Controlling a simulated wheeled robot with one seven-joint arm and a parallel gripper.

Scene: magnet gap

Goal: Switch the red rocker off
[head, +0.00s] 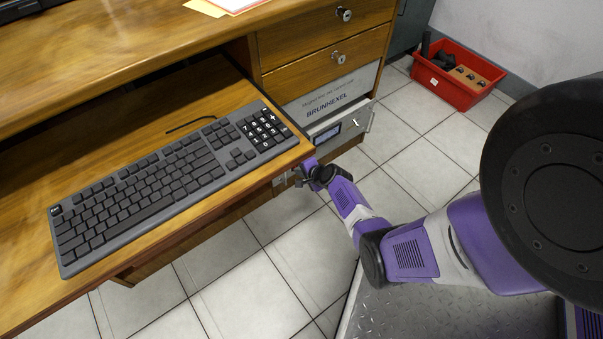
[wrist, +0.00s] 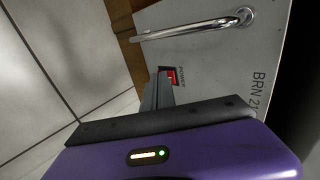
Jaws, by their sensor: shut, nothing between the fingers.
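The red rocker (wrist: 172,77) sits in a dark frame on a pale grey front panel (wrist: 215,60), beside the word POWER. My gripper (wrist: 163,74) is shut and empty, and its fingertips overlap the left side of the rocker in the wrist view. I cannot tell whether they touch it. In the head view my gripper (head: 306,174) is at the front edge of the desk, below the keyboard's right end. The rocker is hidden in the head view.
A metal handle (wrist: 195,29) lies close beyond the rocker. The BRUNHEXEL unit (head: 340,92) is under the wooden drawers (head: 330,55). A keyboard (head: 165,175) lies on the desk shelf. A red bin (head: 445,88) stands on the tiled floor at the back right.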

